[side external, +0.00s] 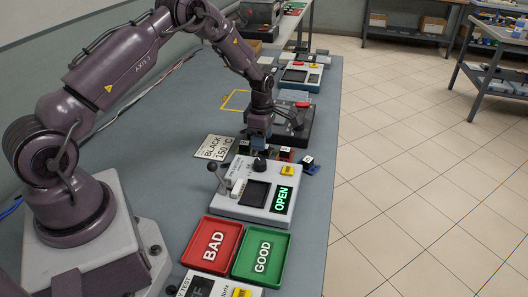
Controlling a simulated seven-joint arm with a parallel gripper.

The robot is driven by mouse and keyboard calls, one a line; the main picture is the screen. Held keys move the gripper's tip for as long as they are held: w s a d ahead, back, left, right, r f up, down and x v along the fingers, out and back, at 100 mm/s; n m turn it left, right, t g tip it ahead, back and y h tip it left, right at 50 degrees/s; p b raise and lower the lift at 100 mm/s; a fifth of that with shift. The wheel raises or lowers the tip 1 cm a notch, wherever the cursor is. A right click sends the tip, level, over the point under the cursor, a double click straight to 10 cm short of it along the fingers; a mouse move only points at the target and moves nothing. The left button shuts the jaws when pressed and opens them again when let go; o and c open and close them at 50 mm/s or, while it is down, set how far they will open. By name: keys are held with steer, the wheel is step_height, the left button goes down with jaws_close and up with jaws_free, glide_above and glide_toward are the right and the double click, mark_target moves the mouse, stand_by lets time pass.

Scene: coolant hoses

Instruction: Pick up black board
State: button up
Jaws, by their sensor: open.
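My gripper (258,149) points down just behind the grey test box, near a row of small boards. Its fingers are small in this view, with no board visibly held between them. A small dark board (244,147) with a pale top sits just left of the fingers. An orange-edged dark piece (285,154) stands to the right of them. A blue board (309,168) with a white-topped part lies further right, near the table edge. A sign reading "BLACK 150 °C" (214,147) lies left of the gripper. Which piece is the black board is too small to tell surely.
The grey test box (230,206) has a lever, a black knob and a green "OPEN" display. A red BAD tray (226,230) and green GOOD tray (279,236) lie in front of it. A dark machine (300,112) stands behind the gripper. Bare table lies left.

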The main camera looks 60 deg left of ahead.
steer(key=shift+f, duration=1.4)
steer(key=c, duration=1)
